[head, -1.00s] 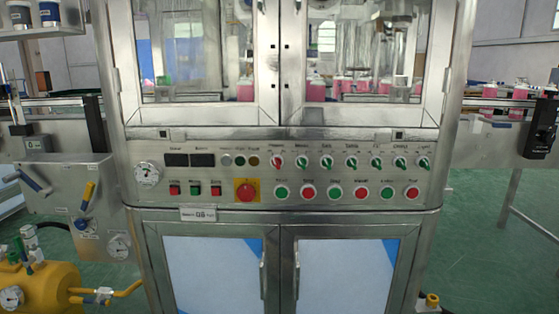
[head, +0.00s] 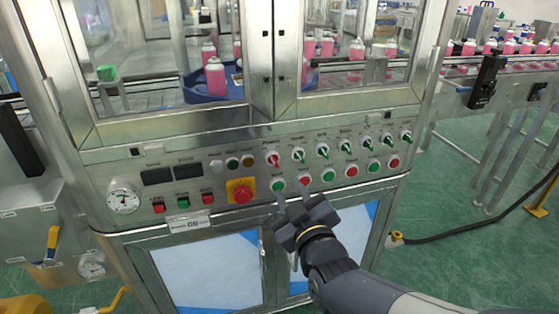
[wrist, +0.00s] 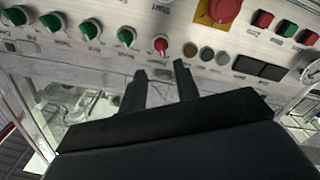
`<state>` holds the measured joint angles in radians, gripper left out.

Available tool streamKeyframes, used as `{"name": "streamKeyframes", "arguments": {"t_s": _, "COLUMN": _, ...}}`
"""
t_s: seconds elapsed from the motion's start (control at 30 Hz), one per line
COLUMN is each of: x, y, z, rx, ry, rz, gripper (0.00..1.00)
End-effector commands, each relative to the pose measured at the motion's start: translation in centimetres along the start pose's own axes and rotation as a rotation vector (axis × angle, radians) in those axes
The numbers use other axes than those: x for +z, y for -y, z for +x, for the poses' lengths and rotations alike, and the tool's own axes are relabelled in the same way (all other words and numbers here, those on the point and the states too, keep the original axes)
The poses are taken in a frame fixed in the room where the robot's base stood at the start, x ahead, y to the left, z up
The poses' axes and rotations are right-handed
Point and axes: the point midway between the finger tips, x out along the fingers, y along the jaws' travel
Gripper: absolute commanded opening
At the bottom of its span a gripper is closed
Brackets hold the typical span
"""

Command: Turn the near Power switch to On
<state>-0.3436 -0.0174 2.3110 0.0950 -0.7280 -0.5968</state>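The red rotary switch (head: 273,160) is the leftmost of the row of knobs on the machine's control panel; I take it as the Power switch, though its label is too small to read surely. Its handle leans up and left. It also shows in the wrist view (wrist: 161,45), where the panel appears upside down. My gripper (head: 291,197) is just below it in the head view, in front of the lower push buttons. In the wrist view my two black fingers (wrist: 160,70) are apart with nothing between them, pointing toward the red switch but not touching it.
Several green rotary switches (head: 298,155) continue to the right. Below are round red and green push buttons (head: 328,175). A red emergency stop (head: 242,192) on a yellow plate sits left, beside small indicator lamps (head: 232,163). Glass doors with pink cans (head: 215,76) are above.

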Motion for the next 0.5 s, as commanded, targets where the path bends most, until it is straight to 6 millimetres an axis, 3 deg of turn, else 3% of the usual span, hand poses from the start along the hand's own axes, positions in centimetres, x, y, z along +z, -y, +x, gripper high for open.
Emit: {"name": "streamKeyframes", "arguments": {"t_s": 0.5, "x": 0.2, "y": 0.1, "z": 8.2, "rx": -0.001, "ry": 0.003, "rz": 0.001, "gripper": 0.3}}
